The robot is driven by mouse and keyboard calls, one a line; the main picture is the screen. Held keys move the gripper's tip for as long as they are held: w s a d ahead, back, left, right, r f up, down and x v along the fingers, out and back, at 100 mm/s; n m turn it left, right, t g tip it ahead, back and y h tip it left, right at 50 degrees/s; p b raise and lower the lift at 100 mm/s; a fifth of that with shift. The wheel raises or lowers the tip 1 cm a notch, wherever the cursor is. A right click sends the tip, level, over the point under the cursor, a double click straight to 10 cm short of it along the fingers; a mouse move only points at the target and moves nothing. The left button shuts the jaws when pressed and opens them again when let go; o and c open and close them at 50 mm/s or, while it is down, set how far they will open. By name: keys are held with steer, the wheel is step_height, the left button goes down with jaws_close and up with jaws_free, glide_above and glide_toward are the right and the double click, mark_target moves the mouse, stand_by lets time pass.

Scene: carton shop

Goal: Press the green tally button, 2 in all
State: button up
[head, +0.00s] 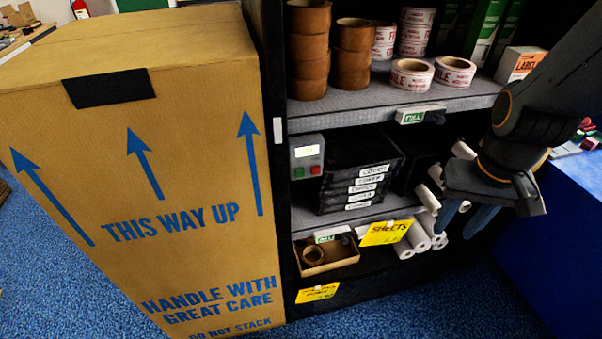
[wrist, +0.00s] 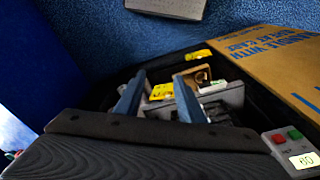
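The tally counter (head: 307,156) is a small grey box with a lit display, at the left end of the middle shelf. Its green button (head: 299,172) is at the lower left of its face, beside the red button (head: 315,170). My gripper (head: 455,232) points down at the right of the shelf, well apart from the counter. In the wrist view its two blue fingers (wrist: 160,80) stand apart with nothing held between them.
A large carton (head: 175,190) stands left of the shelf. Black stacked trays (head: 345,185) sit right of the counter. White rolls (head: 418,235) lie near my gripper. Tape rolls (head: 309,50) fill the upper shelf. Blue floor is clear in front.

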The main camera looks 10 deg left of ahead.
jaws_close()
stand_by(1.8)
